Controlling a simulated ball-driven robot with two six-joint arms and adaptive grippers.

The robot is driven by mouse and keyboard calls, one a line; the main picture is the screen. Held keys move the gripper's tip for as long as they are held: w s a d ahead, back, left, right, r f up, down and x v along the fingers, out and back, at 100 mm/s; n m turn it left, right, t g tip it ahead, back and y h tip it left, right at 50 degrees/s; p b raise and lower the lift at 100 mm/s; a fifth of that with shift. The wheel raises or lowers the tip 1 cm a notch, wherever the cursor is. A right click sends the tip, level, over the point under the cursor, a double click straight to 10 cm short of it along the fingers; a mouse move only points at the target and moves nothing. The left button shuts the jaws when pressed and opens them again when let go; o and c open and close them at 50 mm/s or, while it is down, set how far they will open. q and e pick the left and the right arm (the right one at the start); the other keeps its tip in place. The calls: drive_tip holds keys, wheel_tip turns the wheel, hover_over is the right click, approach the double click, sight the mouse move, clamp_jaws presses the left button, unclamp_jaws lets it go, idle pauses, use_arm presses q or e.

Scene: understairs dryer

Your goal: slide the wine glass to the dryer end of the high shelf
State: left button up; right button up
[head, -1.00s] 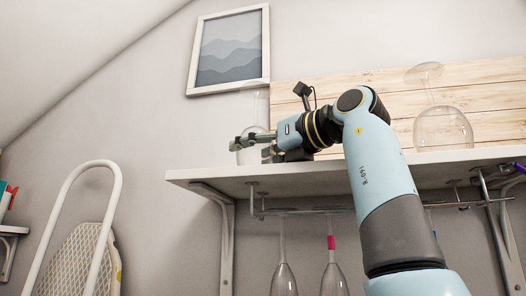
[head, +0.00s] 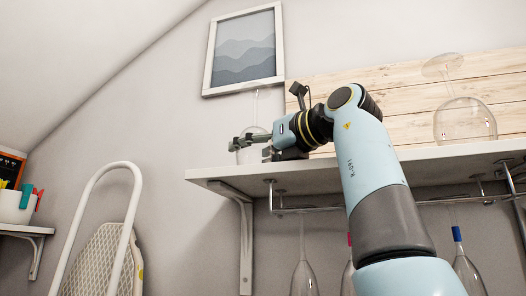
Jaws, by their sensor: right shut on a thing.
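A clear wine glass (head: 255,133) stands upside down, stem up, near the left end of the high shelf (head: 330,172). My right gripper (head: 251,148) is shut on its bowl, reaching in from the right just above the shelf top. The fingers hide part of the bowl, so whether its rim touches the shelf is hard to tell. A second, larger-looking clear wine glass (head: 465,122) stands upside down at the right of the shelf. No dryer shows in the head view. My left gripper is not in view.
Glasses hang from a metal rail under the shelf, including one with a blue mark (head: 457,234). A framed picture (head: 243,50) hangs above the left end. An ironing board (head: 100,262) and a small shelf (head: 25,230) with a white pot (head: 14,206) are at left.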

sight(268, 145)
drive_tip(key=shift+a, duration=0.15)
drive_tip(key=o, duration=1.4)
drive_tip(key=shift+c, duration=0.2)
drive_tip(key=shift+b+v, duration=0.75)
drive_tip(key=shift+v, duration=1.85)
drive_tip(key=shift+b+v, duration=0.4)
drive_tip(key=shift+v, duration=3.55)
